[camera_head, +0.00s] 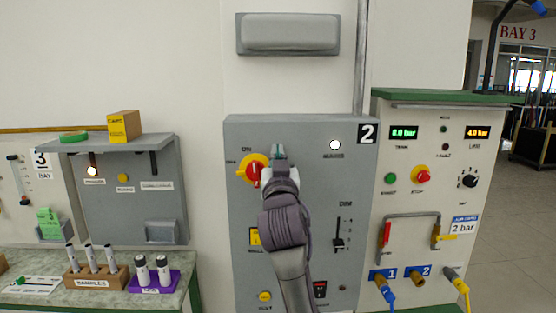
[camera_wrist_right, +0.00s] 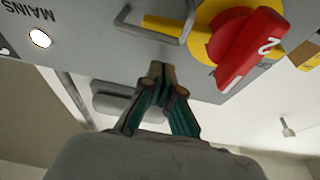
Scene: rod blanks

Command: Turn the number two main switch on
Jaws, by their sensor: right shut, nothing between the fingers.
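The number two main switch (camera_head: 254,174) is a red handle on a yellow disc, on the grey panel (camera_head: 240,215) marked 2. In the head view its handle looks near upright, with ON printed above and a partly readable label at left. The right wrist view shows the red handle (camera_wrist_right: 250,50) with a 2 on it, upside down. My right gripper (camera_head: 279,152) is shut and empty, just right of the switch. In the wrist view its fingertips (camera_wrist_right: 160,72) meet beside the disc, apart from the handle. My arm hides part of the panel. My left gripper is not in view.
A white lamp (camera_head: 335,145) labelled MAINS is lit. A metal bracket handle (camera_wrist_right: 160,25) stands out beside the disc. A slider (camera_head: 339,243) and a black rocker switch (camera_head: 320,290) sit lower on the panel.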

